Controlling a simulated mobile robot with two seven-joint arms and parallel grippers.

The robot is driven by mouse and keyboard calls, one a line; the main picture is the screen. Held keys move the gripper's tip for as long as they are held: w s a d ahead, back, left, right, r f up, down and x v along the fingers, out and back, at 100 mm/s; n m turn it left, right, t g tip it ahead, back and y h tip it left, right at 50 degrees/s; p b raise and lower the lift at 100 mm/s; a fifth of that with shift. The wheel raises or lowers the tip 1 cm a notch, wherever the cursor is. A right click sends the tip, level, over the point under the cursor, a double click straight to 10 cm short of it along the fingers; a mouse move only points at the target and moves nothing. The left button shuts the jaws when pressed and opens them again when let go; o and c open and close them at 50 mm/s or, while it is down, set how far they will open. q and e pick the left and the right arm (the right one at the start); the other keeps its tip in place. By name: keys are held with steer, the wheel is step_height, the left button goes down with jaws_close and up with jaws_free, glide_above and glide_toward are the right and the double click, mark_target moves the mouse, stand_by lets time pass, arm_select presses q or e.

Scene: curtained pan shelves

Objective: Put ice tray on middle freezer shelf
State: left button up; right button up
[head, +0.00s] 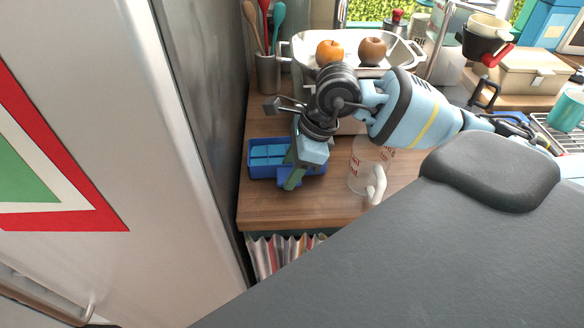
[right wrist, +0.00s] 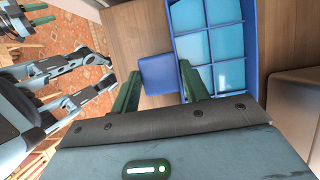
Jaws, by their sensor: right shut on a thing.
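The blue ice tray (head: 262,171) with light blue compartments lies at the left end of the wooden counter, beside the freezer side. My right gripper (head: 294,175) reaches down at the tray's right end and is shut on it. In the right wrist view, the tray's blue end tab (right wrist: 160,76) shows between the two green fingers, and the ice compartments (right wrist: 208,45) lie just beyond. The tray looks flat on or very close to the counter. The white freezer door (head: 110,180) appears shut, so its shelves are hidden. My left gripper is not in the head view.
A clear measuring cup (head: 362,178) stands right of the gripper. Behind is a white basin (head: 300,50) with two fruits, and a utensil holder (head: 267,72) stands at the back left. A striped curtain (head: 275,256) hangs below the counter. The front counter is mostly clear.

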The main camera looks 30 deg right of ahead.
steer(key=shift+f, duration=0.25)
steer(key=shift+f, duration=0.1)
steer(key=shift+f, duration=0.15)
steer(key=o, duration=1.2)
